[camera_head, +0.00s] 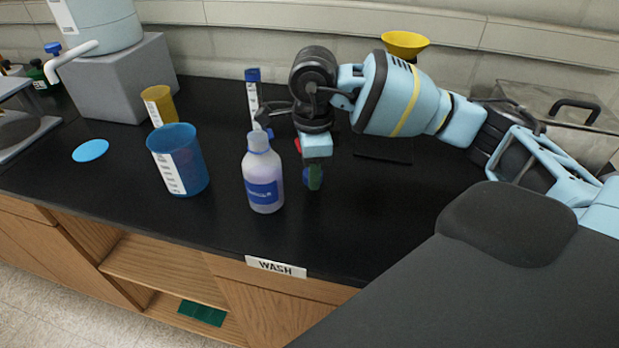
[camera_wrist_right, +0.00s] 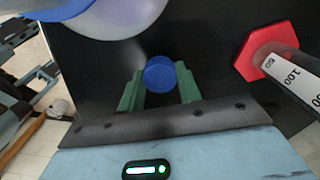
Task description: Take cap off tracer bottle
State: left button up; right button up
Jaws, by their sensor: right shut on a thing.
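The tracer bottle (camera_head: 263,180) stands upright on the black bench, pale lavender with a blue label. The bottle's body also shows at the top left of that view (camera_wrist_right: 125,18). My left gripper is not in view.
A graduated cylinder (camera_head: 253,97) stands behind, its red base (camera_wrist_right: 253,58) close to the right gripper. A blue beaker (camera_head: 180,160) and yellow beaker (camera_head: 160,105) stand left. A blue disc (camera_head: 90,150) lies farther left. The bench front near the WASH label (camera_head: 276,266) is clear.

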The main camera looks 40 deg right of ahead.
jog(key=shift+w+d+f, duration=0.2)
jog(key=shift+w, duration=0.25)
notch_tip(320, 180, down, 4)
jog(key=shift+r+b, duration=0.2)
jog(key=shift+b, duration=0.9)
jog(key=shift+r, duration=0.15)
jog(key=shift+f, duration=0.2)
jog(key=o, duration=0.8)
jog(key=shift+o, duration=1.1)
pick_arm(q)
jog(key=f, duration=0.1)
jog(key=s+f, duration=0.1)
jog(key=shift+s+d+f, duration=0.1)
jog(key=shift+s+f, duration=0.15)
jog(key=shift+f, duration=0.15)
pick_arm(e)
jog(key=shift+o, duration=0.3)
